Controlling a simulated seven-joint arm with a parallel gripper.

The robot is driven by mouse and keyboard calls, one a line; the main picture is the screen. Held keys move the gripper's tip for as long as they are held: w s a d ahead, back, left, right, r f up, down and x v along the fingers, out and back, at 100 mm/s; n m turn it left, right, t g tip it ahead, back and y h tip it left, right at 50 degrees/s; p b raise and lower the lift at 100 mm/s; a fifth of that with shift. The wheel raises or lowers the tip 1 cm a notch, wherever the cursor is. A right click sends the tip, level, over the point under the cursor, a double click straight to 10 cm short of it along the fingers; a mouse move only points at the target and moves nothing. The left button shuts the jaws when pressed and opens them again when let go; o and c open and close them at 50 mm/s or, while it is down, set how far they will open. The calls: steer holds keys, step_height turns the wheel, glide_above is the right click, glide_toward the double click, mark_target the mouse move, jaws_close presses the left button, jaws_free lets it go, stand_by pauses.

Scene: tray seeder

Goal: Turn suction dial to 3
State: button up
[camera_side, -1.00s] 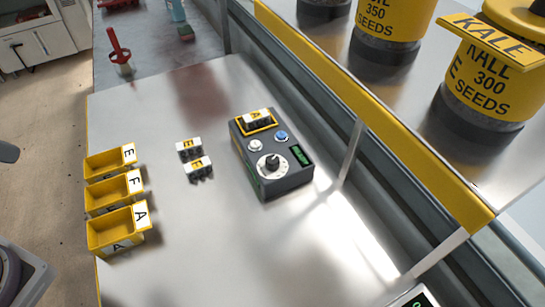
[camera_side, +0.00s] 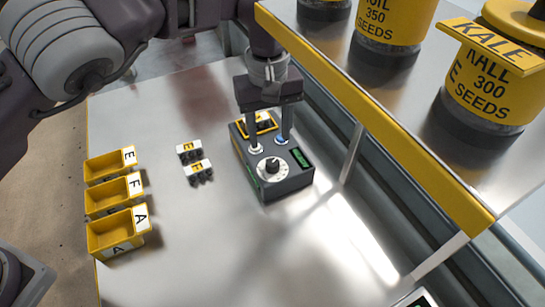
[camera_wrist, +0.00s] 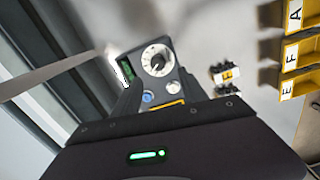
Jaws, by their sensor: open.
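The suction dial (camera_side: 272,167) is a round white dial with a dark knob on top of a dark control box (camera_side: 288,186). It also shows in the wrist view (camera_wrist: 157,60). The box carries a white button (camera_side: 256,149), a blue button (camera_side: 281,140), a small green display (camera_side: 300,158) and a yellow-framed slot at its back. My gripper (camera_side: 270,146) is open and empty, pointing down over the back part of the box, behind the dial. Its fingers stand apart, near the two buttons; I cannot tell whether they touch. The dial's numbers are too small to read.
Two small blocks labelled E (camera_side: 190,151) and F (camera_side: 199,171) sit left of the box. Yellow bins (camera_side: 105,200) line the table's left edge. A yellow-edged shelf (camera_side: 400,170) with seed canisters (camera_side: 490,85) rises at the right. The front table is clear.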

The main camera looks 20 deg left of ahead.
mark_target(273, 162)
steer(key=f, duration=0.8)
steer(key=shift+d, duration=0.35)
jaws_close()
